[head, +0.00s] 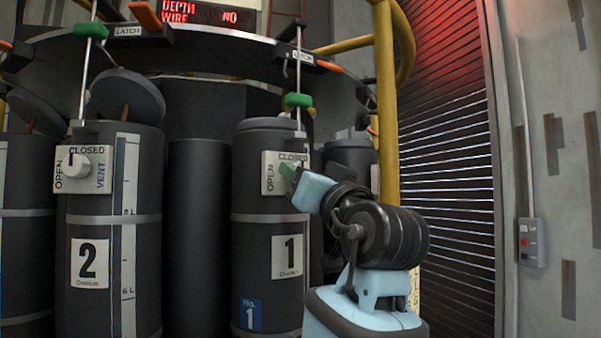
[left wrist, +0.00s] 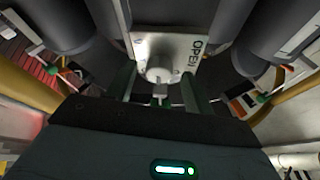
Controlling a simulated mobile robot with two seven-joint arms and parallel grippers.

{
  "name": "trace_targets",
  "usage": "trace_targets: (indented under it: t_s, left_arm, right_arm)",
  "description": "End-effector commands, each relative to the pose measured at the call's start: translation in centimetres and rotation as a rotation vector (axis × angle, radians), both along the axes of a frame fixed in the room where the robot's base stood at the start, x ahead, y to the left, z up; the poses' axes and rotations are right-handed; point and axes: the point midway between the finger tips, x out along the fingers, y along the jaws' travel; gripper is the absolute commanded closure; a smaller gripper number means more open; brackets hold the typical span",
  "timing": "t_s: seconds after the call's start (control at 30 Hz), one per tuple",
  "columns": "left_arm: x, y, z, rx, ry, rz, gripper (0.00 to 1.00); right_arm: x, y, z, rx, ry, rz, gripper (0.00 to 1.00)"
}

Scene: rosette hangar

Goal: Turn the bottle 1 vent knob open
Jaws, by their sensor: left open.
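My left gripper (head: 289,172) is in front of this panel and hides the vent knob in the head view. In the left wrist view, the pale round vent knob (left wrist: 159,72) shows ahead of my open left gripper (left wrist: 160,92), between its two green fingers. I cannot tell whether the fingers touch it. The word OPEN stands beside it; its exact setting is unclear. My right gripper is not in view.
Bottle 2 (head: 85,215), with its own vent knob (head: 77,163), stands at left. A dark round rack (head: 200,62) with latch rods and a green handle (head: 298,100) is above. A yellow rail (head: 386,110) stands close right of bottle 1. A shutter (head: 450,150) is farther right.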

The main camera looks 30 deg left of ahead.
Motion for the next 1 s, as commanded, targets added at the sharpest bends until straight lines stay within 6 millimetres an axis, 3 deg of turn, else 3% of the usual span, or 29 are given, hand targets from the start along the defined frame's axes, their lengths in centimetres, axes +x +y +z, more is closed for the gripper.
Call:
trace_targets:
  t_s: [0.17, 0.47, 0.8, 1.0]
  left_arm:
    - [0.53, 1.01, 0.51, 0.000, -0.001, 0.001, 0.48]
    - [0.71, 1.13, 0.43, -0.001, 0.001, -0.001, 0.49]
    - [0.70, 1.09, 0.42, -0.001, 0.001, -0.001, 0.93]
    - [0.75, 1.06, 0.36, -0.006, -0.010, -0.001, 0.93]
  right_arm:
    - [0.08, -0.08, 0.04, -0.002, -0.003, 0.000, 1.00]
    - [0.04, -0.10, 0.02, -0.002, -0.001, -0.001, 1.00]
    - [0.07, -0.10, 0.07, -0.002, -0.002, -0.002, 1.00]
    - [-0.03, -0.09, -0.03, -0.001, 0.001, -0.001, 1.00]
